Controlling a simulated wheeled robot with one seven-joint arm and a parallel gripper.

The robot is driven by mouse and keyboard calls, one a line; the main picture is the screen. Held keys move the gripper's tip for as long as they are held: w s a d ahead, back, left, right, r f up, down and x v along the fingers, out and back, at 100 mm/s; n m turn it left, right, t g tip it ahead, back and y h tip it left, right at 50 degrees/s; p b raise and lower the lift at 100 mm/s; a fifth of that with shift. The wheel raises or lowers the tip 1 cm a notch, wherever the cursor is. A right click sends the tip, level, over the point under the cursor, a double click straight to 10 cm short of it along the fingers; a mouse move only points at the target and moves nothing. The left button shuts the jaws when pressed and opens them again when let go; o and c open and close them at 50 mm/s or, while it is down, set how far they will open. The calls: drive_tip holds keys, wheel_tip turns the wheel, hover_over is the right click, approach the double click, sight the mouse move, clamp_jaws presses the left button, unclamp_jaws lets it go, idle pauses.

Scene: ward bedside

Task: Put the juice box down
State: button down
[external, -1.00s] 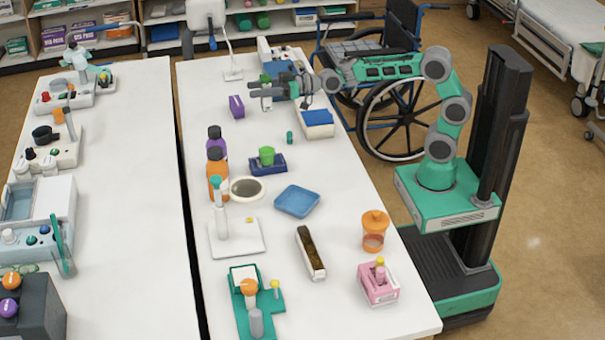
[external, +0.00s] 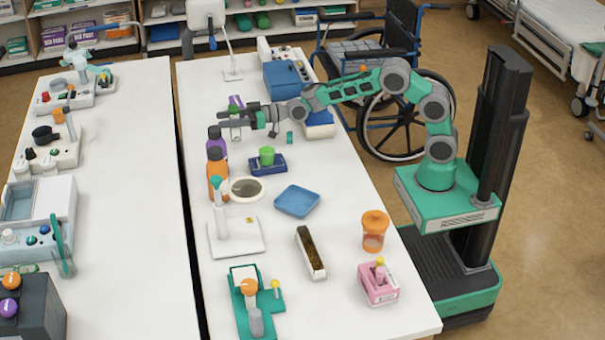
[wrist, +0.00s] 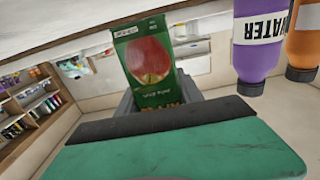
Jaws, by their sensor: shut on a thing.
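The juice box (wrist: 150,62) is green with a large red fruit picture and shows upper middle in the wrist view. My gripper (wrist: 160,100) is shut on it. In the external view my gripper (external: 232,118) is over the far part of the right-hand white table (external: 330,215), close to the purple bottle (external: 217,143). The juice box is hard to make out there, and I cannot tell whether it touches the table.
The purple bottle, labelled WATER, also shows in the wrist view (wrist: 259,40), beside an orange bottle (wrist: 304,42).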

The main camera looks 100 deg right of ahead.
sight(234, 108)
drive_tip(key=shift+f+b, duration=0.35)
drive_tip(key=shift+b, duration=0.1)
drive_tip(key=shift+f+b, duration=0.25)
drive_tip(key=shift+b, duration=0.2)
drive_tip(key=c, duration=0.8)
unclamp_jaws()
drive_tip(key=shift+f, duration=0.1)
drive_tip(key=shift+o, duration=0.2)
drive_tip(key=shift+r+p, duration=0.35)
drive_tip(key=shift+p, duration=0.2)
drive_tip(key=shift+s+r+p, duration=0.25)
drive_tip(key=shift+s+p, duration=0.1)
drive_tip(key=shift+s, duration=0.4)
drive_tip(key=shift+s+r, duration=0.8)
drive_tip(key=shift+s, duration=0.05)
wheel_tip(234, 108, up, 6)
drive_tip(key=shift+w+f, duration=0.1)
drive_tip(key=shift+f, duration=0.1)
